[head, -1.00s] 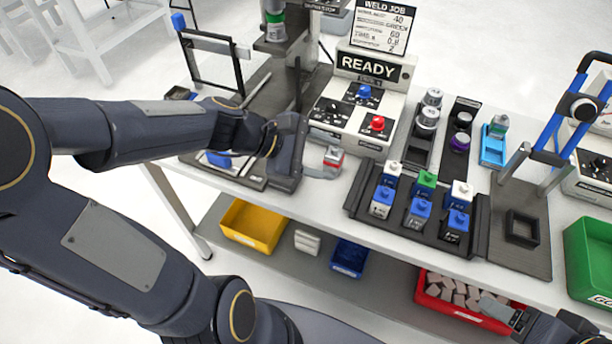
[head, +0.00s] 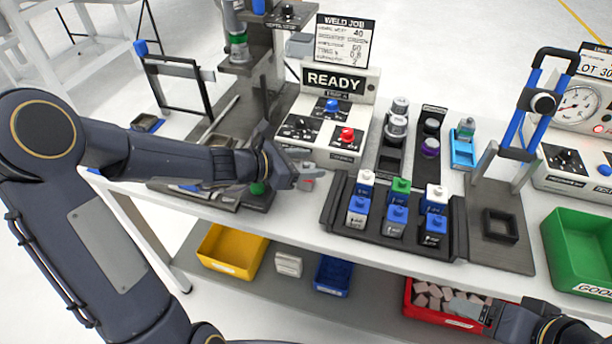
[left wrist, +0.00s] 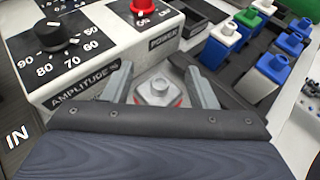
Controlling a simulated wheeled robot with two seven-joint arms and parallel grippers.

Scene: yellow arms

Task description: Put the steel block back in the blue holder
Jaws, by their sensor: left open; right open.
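A small grey steel block with a red band (left wrist: 158,94) stands on the table between the spread fingers of my left gripper (left wrist: 161,82). In the head view the left gripper (head: 303,177) is low over the table in front of the control box and largely hides the block (head: 309,184). The fingers look apart from the block. The light blue holder (head: 463,155) lies at the right rear of the table. A grey block with a green part (head: 466,128) stands in its back end; its front looks empty. My right gripper (head: 468,309) is open, near the red bin.
A black rack (head: 340,225) with several blue, green and white-capped blocks stands right of the left gripper. Behind are the READY control box (head: 335,110) and dark trays of metal cylinders (head: 390,162). A blue-handled press (head: 530,110) stands right. A green bin (head: 580,250) is far right.

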